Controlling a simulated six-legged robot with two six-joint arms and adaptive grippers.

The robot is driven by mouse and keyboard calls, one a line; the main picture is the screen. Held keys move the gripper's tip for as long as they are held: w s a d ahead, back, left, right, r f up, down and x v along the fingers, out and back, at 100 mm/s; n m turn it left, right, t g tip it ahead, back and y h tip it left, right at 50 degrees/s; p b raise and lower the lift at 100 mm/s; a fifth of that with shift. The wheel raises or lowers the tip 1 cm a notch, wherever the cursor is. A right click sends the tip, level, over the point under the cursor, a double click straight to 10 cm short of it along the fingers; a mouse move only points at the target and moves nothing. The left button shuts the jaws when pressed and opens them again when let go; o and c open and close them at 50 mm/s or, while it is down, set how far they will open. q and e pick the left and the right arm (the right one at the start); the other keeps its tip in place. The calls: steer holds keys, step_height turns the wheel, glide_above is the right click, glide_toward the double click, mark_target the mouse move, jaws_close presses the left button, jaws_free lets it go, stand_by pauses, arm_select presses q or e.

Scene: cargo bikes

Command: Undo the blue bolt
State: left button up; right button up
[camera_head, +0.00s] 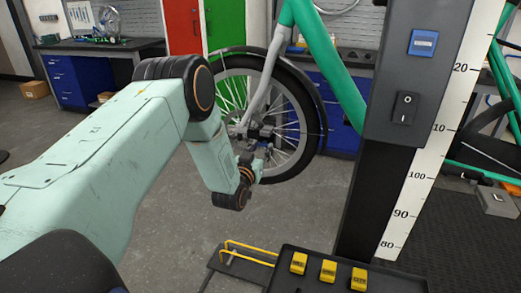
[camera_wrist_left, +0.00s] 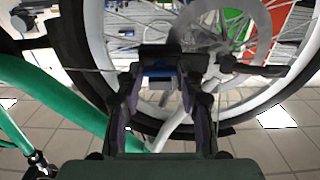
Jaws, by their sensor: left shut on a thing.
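The bike wheel (camera_head: 310,112) has a black tyre and stands in the middle of the head view. My left gripper (camera_head: 254,165) is at its hub, beside the fork's lower end. In the left wrist view, my left gripper (camera_wrist_left: 161,72) is shut on a small blue part, the blue bolt (camera_wrist_left: 158,71), seen between the two fingers. Its far side is hidden by the dark crosspiece at the fingertips. The bolt cannot be made out in the head view. My right gripper is not in view.
The green frame (camera_head: 328,55) rises right of the wheel. A dark post with a white scale (camera_head: 437,125) stands at right. A black tray (camera_head: 340,282) with yellow blocks (camera_head: 328,270) and a yellow bar (camera_head: 250,251) are low in front. Open grey floor lies below the wheel.

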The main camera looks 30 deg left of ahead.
arm_select(q)
steer(key=n+b, duration=0.2)
steer(key=n, duration=0.3)
steer(key=shift+n+b, duration=9.95)
steer(key=shift+n, duration=5.35)
steer(key=o, duration=1.2)
steer(key=shift+c, duration=0.2)
steer(key=shift+s, duration=0.1)
